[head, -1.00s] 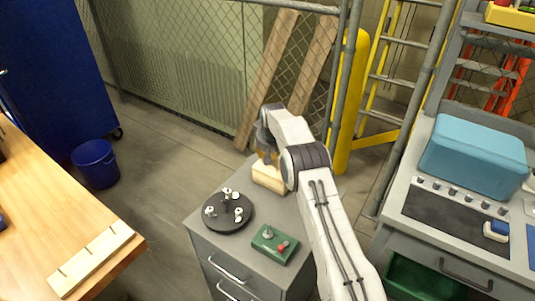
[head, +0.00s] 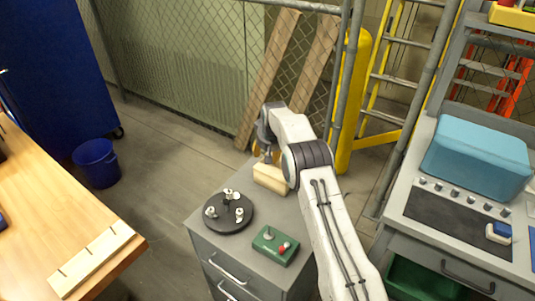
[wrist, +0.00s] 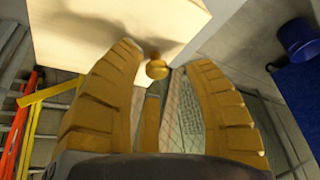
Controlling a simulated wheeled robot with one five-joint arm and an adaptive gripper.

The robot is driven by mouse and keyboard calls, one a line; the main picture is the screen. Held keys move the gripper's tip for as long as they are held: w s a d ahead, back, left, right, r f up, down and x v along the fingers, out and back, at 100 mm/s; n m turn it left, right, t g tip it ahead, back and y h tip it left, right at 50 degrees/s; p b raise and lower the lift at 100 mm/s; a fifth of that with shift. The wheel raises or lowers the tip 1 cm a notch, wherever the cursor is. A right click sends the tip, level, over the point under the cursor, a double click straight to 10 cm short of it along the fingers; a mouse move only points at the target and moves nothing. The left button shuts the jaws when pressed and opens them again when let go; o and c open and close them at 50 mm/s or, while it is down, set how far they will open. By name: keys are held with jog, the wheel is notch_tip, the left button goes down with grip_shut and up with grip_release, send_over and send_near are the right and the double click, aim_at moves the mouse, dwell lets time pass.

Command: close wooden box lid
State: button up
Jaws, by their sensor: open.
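The wooden box (head: 270,178) is a pale block at the back of the grey cabinet top, partly hidden by my arm. In the wrist view its pale wooden face (wrist: 95,22) fills the top, with a small brass-coloured knob (wrist: 157,69) near its lower edge. My gripper (head: 265,151) is at the box's far side. In the wrist view my gripper (wrist: 165,60) is open, its two yellow fingers on either side of the knob with gaps, holding nothing. I cannot tell the lid's angle.
A black round tray (head: 228,225) with small metal parts and a green control box (head: 275,245) stand on the cabinet in front. A mesh fence (head: 190,60) and yellow post (head: 348,100) stand behind. A wooden bench (head: 45,215) is at left.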

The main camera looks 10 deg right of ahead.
aim_at(270, 169)
jog(key=v, duration=1.1)
jog(key=shift+s, duration=0.1)
jog(key=s+f+g, duration=0.5)
jog(key=s+f, duration=0.4)
jog(key=s, duration=0.6)
jog(key=s+r, duration=0.4)
jog(key=s, duration=0.5)
jog(key=s+d+r, duration=0.1)
jog(key=s+r, duration=0.2)
jog(key=s, duration=0.7)
jog(key=s+r, duration=0.4)
jog(key=s, duration=0.5)
notch_tip(270, 169, up, 7)
jog(key=s+t, duration=0.2)
jog(key=t, duration=0.2)
jog(key=shift+s+d+f, duration=0.2)
jog(key=shift+s+f, duration=0.05)
jog(key=shift+s, duration=0.05)
